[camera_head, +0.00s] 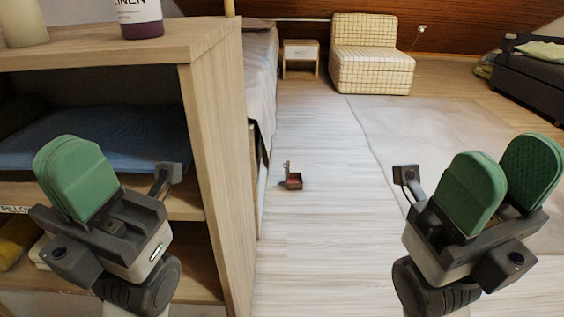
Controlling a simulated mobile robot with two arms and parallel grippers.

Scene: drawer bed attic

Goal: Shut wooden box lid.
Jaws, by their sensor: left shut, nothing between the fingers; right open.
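A small box (294,182) with a reddish-brown inside sits far off on the floor, right of the shelf unit and near the bed's side. Its lid (287,168) appears to stand up at the left edge, so the box looks open; it is too small to see in detail. My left gripper (72,172) is shut and empty, in front of the shelf at the left. My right gripper (503,180) is open and empty at the right, above the floor. Both grippers are far from the box and nearer to me.
A wooden shelf unit (215,150) stands close on the left, with a bottle (140,15) and a candle (22,22) on top. A bed (258,75) lies behind it. A checked armchair (371,60) and small stool (300,55) stand at the back.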

